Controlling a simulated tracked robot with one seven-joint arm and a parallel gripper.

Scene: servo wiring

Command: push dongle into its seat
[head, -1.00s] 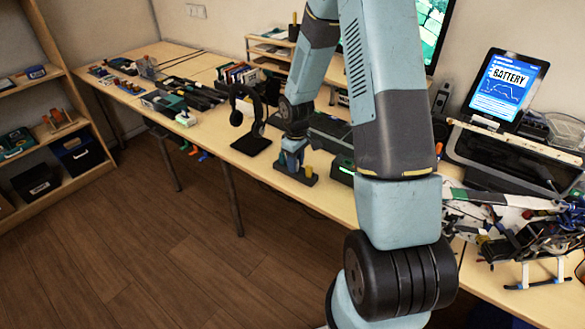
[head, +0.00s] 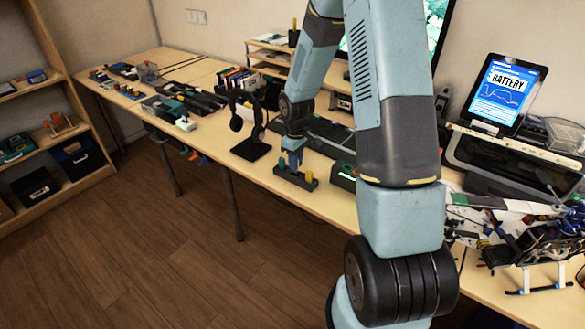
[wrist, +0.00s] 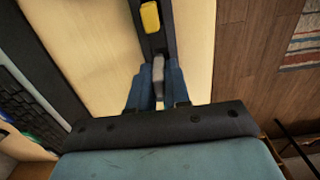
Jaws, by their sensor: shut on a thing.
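The dongle (wrist: 158,66) is a small grey block between my fingertips in the wrist view. My gripper (wrist: 158,75) has blue fingers, shut on the dongle. Its fingertips are over a long dark holder (wrist: 152,46), and the dongle is in line with it. I cannot tell whether the dongle is seated. In the head view, my gripper (head: 293,160) is low over the dark holder (head: 296,180) on the bench, and the dongle is too small to make out. A yellow block (wrist: 150,17) sits on the holder, beyond the dongle.
A black headphone stand (head: 251,149) stands left of the holder. A dark box with a green light (head: 346,172) is close on the right. The bench's front edge (head: 232,166) is near, with wooden floor below. A keyboard-like dark item (wrist: 22,105) lies left in the wrist view.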

